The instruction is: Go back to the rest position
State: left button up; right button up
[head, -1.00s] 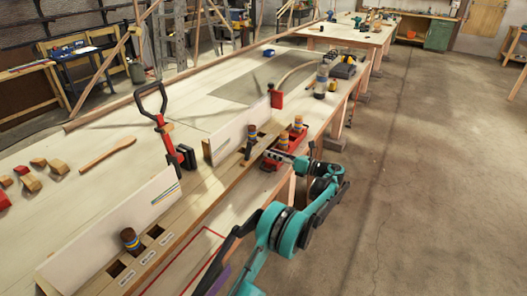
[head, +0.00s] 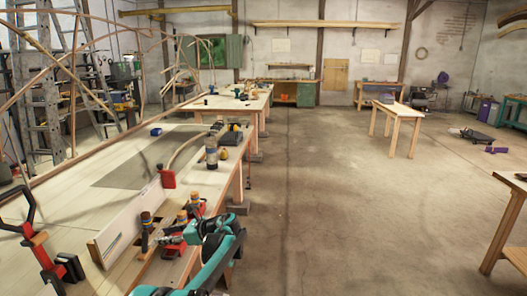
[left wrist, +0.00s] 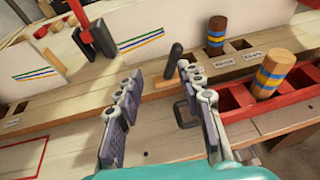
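My left gripper (left wrist: 160,85) is open and empty in the left wrist view, its two grey-padded fingers apart above the bench edge. In the head view my left gripper (head: 172,240) is small and partly merged with the red tray behind it. A striped wooden peg (left wrist: 270,75) stands tilted in the red tray (left wrist: 238,98), right of the fingers. Another striped peg (left wrist: 216,36) stands in a square hole of the wooden rail (left wrist: 60,98). A dark upright handle (left wrist: 174,60) shows just beyond the fingertips; whether it touches them I cannot tell. My right gripper is out of view.
The long workbench (head: 60,205) runs along the left, with a white board (head: 118,232), a bottle (head: 211,152) and a red clamp (head: 167,179). Open concrete floor (head: 330,210) lies to the right. A small wooden table (head: 402,112) stands farther back.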

pick_arm(q)
jog(key=s+d+r+n+t+h, duration=0.1)
jog(key=s+d+n+h, duration=0.3)
jog(key=s, duration=0.5)
jog(key=s+d+r+n+t+h, duration=0.15)
jog(key=s+n+h, duration=0.3)
jog(key=s, duration=0.55)
jog(key=s+d+f+n+t+h, duration=0.1)
jog(key=s+d+f+n, duration=0.3)
jog(key=s, duration=0.5)
jog(key=s+d+f+n+t+h, duration=0.1)
jog(key=s+d+f+n+h, duration=0.3)
jog(key=s+d+n, duration=0.3)
jog(key=shift+s+n, duration=0.35)
jog(key=shift+s, duration=0.65)
jog(key=shift+f+h, duration=0.1)
jog(key=shift+h, duration=0.15)
